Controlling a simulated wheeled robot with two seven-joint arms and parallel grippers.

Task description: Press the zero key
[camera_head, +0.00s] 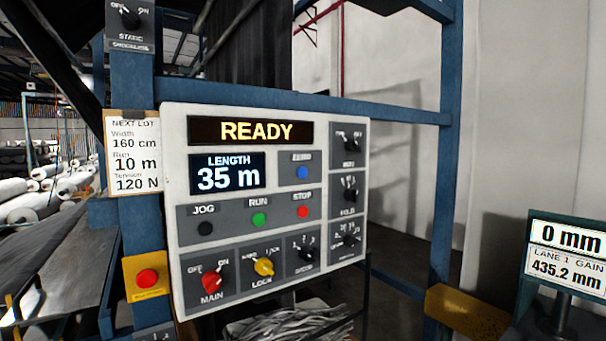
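A white control panel (180,140) faces me on a blue metal frame. The zero key (302,173) is a round blue button on a grey plate, right of the length display; its label above is blurred but appears to read ZERO. The length display (228,175) reads 35 m. The banner display (250,131) above it reads READY. Neither of my grippers shows in the head view, and nothing covers the blue key.
Below are black JOG (205,228), green RUN (259,219) and red STOP (303,211) buttons. Several knobs line the panel's right and bottom, including a red MAIN knob (212,282). A red button on a yellow box (147,279) sits left. A "0 mm" display (566,238) stands right.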

